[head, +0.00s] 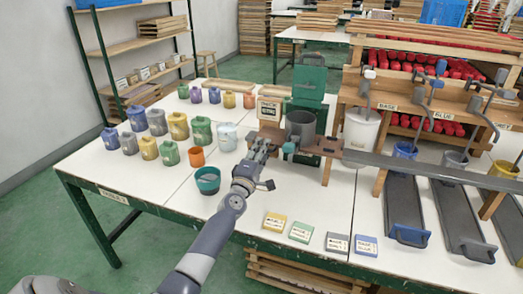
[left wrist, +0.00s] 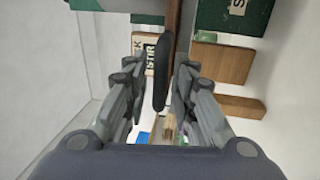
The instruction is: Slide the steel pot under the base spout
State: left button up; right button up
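The steel pot (head: 300,126) is a grey cylinder standing at the wooden stand beside the green machine, in the middle of the head view. The base spout (head: 366,80) is right of it, above the BASE label, with a white bucket (head: 360,128) below. My left gripper (head: 264,145) is just left of and in front of the pot. In the left wrist view its fingers (left wrist: 160,85) are apart, with a dark upright oval piece (left wrist: 162,73) between them and gaps showing; I cannot tell whether it is the pot's handle. My right gripper is out of view.
Several coloured jugs fill the table's left side. A long dark bar (head: 440,173) crosses the right side above grey trays (head: 403,215). Several small labelled blocks lie in front.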

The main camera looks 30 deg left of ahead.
aim_at(326, 155)
pick_arm(q)
grip_shut()
jog(key=shift+d, duration=0.1)
jog(key=shift+d, duration=0.25)
jog(key=w+d, duration=0.1)
jog(key=d, duration=0.5)
jog(key=w+d+p, duration=0.1)
jog(key=w+d, duration=0.1)
jog(key=d, duration=0.4)
jog(key=w+d+p, duration=0.1)
jog(key=d, duration=0.6)
jog(key=shift+w+f, duration=0.15)
jog(key=shift+w, duration=0.2)
